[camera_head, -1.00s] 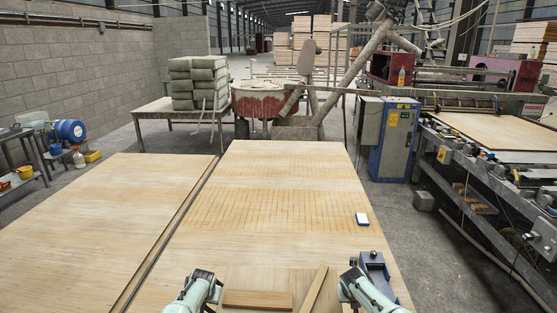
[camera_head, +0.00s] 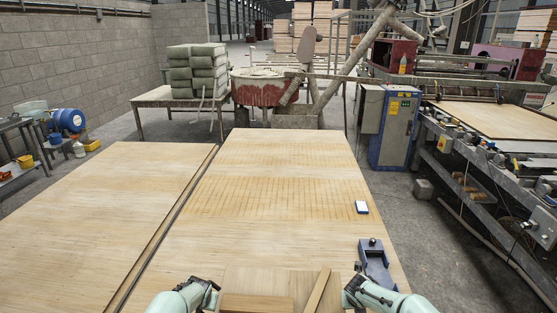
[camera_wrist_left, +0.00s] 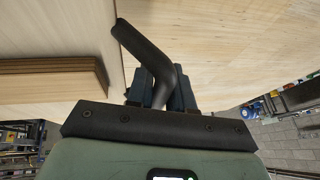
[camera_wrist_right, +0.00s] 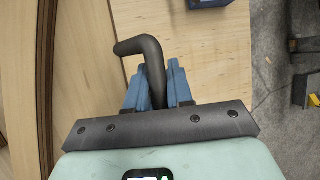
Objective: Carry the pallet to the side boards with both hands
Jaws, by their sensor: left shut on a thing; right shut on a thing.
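The pallet (camera_head: 255,278) is a light wooden board at the bottom centre of the head view, over the right veneer stack. Two planks lie on it, one crosswise (camera_head: 257,303) and one slanted (camera_head: 318,290). My left gripper (camera_head: 213,290) is shut on a dark bent handle (camera_wrist_left: 135,45) at the pallet's left side. My right gripper (camera_head: 350,290) is shut on a similar handle (camera_wrist_right: 145,47) at its right side. The pallet's near edge is out of view. Which boards are the side boards I cannot tell.
A wide veneer stack (camera_head: 110,200) lies left of the right stack (camera_head: 275,170), with a narrow gap between. A blue tool (camera_head: 375,265) and a small white-topped device (camera_head: 361,207) sit on the right stack. A blue cabinet (camera_head: 395,130) and a roller machine (camera_head: 470,180) stand right.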

